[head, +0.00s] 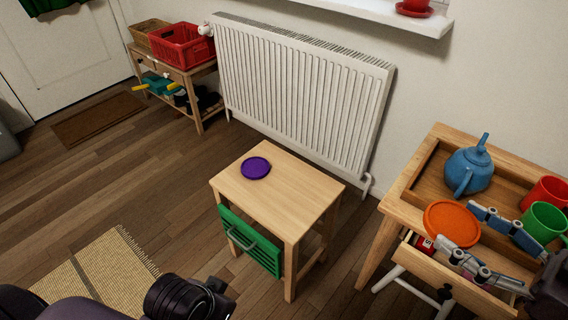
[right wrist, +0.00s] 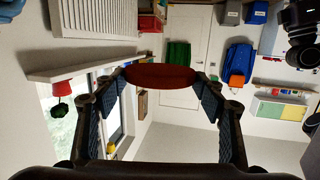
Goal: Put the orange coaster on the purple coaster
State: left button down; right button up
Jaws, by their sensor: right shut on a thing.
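The orange coaster (head: 451,223) is a flat round disc at the front left part of the right-hand wooden table. My right gripper (head: 462,232) is shut on it, with one finger on each side of its right part. In the right wrist view the coaster (right wrist: 160,75) shows dark red, nearly edge-on between the fingertips. Its exact height over the table is hard to tell. The purple coaster (head: 256,168) lies flat on the small wooden side table (head: 295,182), with nothing on it. My left gripper is not in view.
The right-hand table (head: 400,192) holds a blue teapot (head: 469,170), a red mug (head: 545,194) and a green mug (head: 544,221) close to my right gripper. The side table has a green drawer (head: 250,241). A white radiator (head: 300,90) stands behind it. Open floor separates the two tables.

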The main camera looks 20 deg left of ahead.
aim_at(254, 166)
jog(key=j+z, duration=0.4)
jog(key=j, duration=0.5)
jog(key=k+j+z, duration=0.1)
jog(key=j+z, duration=0.25)
jog(key=j, duration=1)
jog(key=k+j, duration=0.15)
jog(key=j, duration=0.35)
